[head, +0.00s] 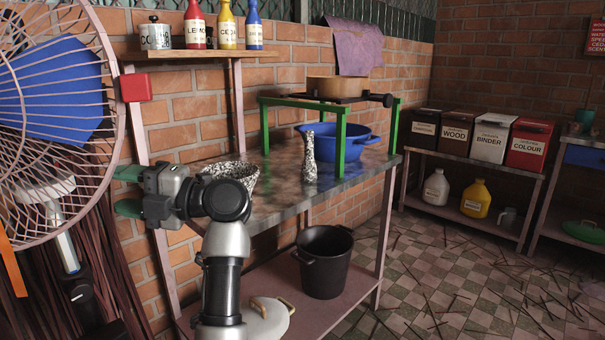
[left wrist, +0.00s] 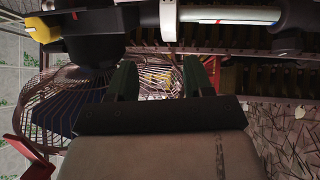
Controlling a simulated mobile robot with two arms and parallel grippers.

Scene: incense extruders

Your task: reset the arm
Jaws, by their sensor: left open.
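My left arm comes up from the bottom of the head view. Its gripper (head: 127,190) is raised at the left, in front of the metal-topped table (head: 270,205) and beside the large fan. The two green fingers are apart with nothing between them. In the left wrist view the left gripper (left wrist: 160,80) also shows its green fingers spread, with fan wires and clutter beyond. My right gripper does not show in either view.
A fan with a wire cage (head: 60,110) is close at the left. A speckled bowl (head: 230,175), a speckled pestle (head: 310,160) and a blue pot (head: 340,145) stand on the table. A black pot (head: 323,265) is on the lower shelf. Sticks litter the floor at the right.

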